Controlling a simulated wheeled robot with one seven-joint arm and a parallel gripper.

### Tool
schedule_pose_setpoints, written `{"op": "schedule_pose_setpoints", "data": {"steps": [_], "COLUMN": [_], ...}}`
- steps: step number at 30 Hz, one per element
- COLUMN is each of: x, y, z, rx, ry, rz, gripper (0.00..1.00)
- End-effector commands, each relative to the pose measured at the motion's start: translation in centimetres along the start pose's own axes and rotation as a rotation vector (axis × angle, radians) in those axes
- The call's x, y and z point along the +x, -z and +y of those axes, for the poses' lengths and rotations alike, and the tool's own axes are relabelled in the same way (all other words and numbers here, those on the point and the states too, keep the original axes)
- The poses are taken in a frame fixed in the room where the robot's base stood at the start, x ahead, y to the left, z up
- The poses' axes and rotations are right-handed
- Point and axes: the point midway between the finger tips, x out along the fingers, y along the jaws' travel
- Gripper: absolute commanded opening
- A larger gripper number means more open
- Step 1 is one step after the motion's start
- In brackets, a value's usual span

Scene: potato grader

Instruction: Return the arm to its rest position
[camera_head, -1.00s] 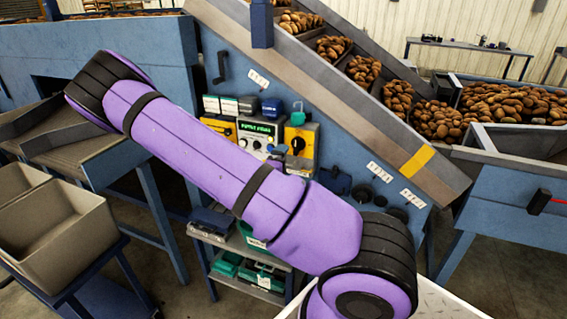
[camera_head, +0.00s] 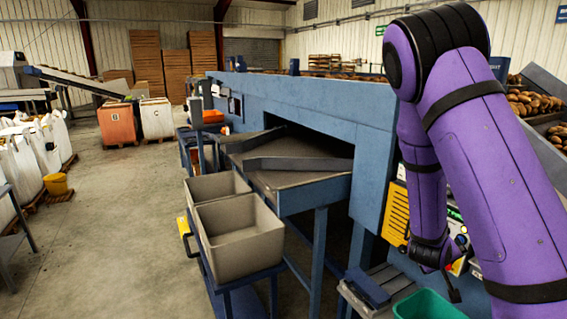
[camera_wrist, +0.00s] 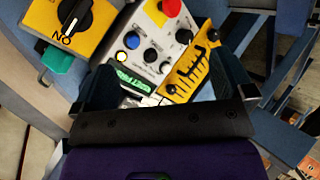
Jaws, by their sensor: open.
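My purple arm fills the right of the head view, bent at a high elbow with its forearm hanging down beside the blue machine (camera_head: 300,105). My gripper shows in the wrist view (camera_wrist: 163,78) with its two dark fingers apart. Nothing is visibly held between them. Past the fingers is a control panel (camera_wrist: 150,45) with a red button, several knobs and a green display. A yellow switch box (camera_wrist: 78,22) with a black knob is to its left, and a yellow plate (camera_wrist: 190,72) to its right. In the head view the arm partly hides this panel.
Two beige bins (camera_head: 240,240) stand on a blue stand left of the machine's outfeed table (camera_head: 300,185). A green tray (camera_head: 428,306) is low beneath my wrist. Potatoes (camera_head: 530,102) lie at the far right. The floor (camera_head: 110,240) at left is open.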

Motion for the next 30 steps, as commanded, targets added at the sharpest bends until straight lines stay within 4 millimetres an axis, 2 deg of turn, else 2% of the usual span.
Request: {"op": "schedule_pose_setpoints", "data": {"steps": [7,15,23,30], "x": [-5.6,-13.3,-21.4,-28.4], "y": [3.3,5.9,6.3,4.5], "z": [-0.9,-0.3,1.9,4.8], "rx": [0.170,0.267,0.287,0.258], "ry": [0.291,0.560,0.751,0.849], "rz": [0.016,0.030,0.033,0.022], "gripper": [1.00,1.00,1.00,1.00]}}
